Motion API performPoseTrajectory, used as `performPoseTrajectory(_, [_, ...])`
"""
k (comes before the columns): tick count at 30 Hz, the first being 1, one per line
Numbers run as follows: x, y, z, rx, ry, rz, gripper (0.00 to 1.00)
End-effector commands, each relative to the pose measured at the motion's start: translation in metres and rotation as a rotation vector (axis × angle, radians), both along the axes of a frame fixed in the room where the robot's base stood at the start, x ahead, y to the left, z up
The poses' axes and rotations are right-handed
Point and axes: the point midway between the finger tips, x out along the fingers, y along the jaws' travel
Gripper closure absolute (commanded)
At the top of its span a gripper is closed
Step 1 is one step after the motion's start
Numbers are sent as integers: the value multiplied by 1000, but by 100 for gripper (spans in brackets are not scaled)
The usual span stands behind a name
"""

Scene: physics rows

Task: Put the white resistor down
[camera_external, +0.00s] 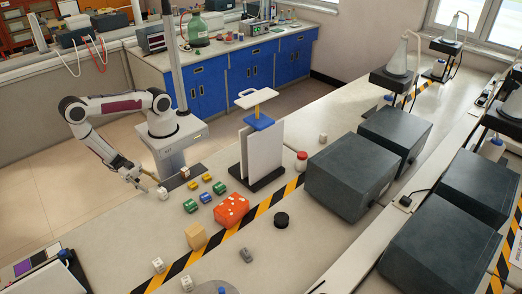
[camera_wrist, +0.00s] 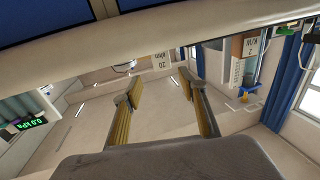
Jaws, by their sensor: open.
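My gripper (camera_external: 150,187) is at the left edge of the bench, low and pointing right. In the wrist view its two yellowish fingers (camera_wrist: 166,112) stand apart with nothing visible between them. A small white block (camera_external: 162,193) with dark marks is right by the fingertips in the external view; I cannot tell whether it touches them. I cannot tell for sure which small white piece is the white resistor. Green, yellow and blue resistor-like pieces (camera_external: 206,197) lie to the right of my gripper.
An orange-red block with white spots (camera_external: 231,210) and a tan block (camera_external: 196,237) lie nearer the camera. White marked cubes (camera_external: 158,264) are at the front. A white board stand (camera_external: 258,155), a black round piece (camera_external: 281,219) and dark grey boxes (camera_external: 352,175) stand to the right.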

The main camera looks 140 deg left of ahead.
Motion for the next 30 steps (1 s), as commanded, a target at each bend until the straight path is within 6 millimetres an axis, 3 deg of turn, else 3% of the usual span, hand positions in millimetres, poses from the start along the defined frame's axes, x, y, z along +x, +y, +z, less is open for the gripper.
performPoseTrajectory(9, [17,5,0,0,0,1,58])
performPoseTrajectory(30, [27,9,-1,0,0,2,58])
